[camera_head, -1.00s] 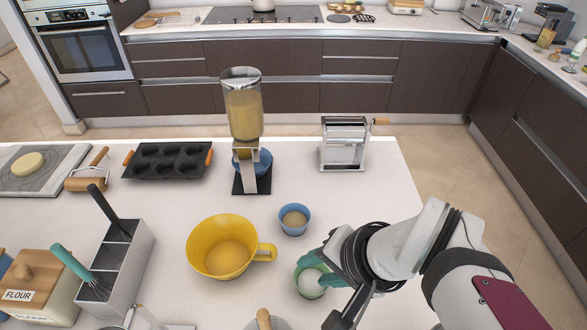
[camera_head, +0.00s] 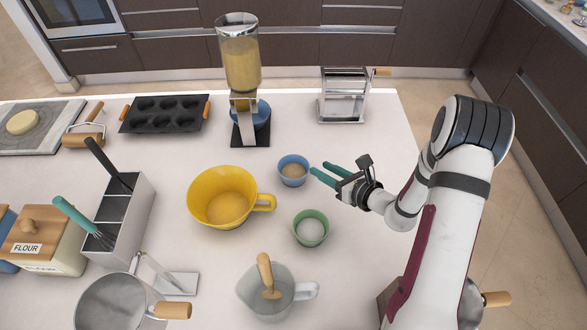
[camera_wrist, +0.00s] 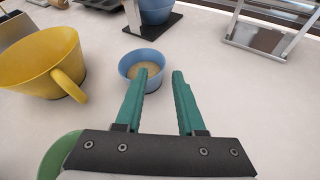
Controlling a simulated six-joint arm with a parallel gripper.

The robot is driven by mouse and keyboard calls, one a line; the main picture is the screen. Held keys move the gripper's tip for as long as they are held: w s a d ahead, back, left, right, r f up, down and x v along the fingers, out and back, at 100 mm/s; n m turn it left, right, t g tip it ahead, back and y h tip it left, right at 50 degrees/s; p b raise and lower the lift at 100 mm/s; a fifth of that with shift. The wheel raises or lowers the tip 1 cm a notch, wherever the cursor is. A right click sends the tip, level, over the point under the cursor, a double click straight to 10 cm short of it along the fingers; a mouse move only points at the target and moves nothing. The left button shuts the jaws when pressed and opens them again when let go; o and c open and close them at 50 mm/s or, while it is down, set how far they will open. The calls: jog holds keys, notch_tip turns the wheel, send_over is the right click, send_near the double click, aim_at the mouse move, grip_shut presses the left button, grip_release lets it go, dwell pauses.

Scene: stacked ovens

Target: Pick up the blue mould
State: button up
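The blue mould (camera_head: 293,172), a small round bowl with beige contents, stands upright on the white counter, right of the yellow jug. It also shows in the wrist view (camera_wrist: 142,56), partly covered by a fingertip. My gripper (camera_head: 319,169) has teal fingers and is just right of the mould in the head view. In the wrist view its fingers (camera_wrist: 160,74) are spread with nothing between them. The left finger overlaps the mould's near side; I cannot tell whether it touches.
A green bowl (camera_head: 311,228) with pale contents stands close, in front of the mould. The yellow jug (camera_head: 218,198) is to the left, its handle toward the mould. A dispenser (camera_head: 242,65) over another blue bowl (camera_head: 262,118) and a pasta machine (camera_head: 343,97) stand behind.

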aim_at(293, 172)
jog(key=x, duration=0.7)
jog(key=shift+w+f, duration=0.25)
jog(key=shift+f, duration=0.15)
grip_shut()
dwell(0.8)
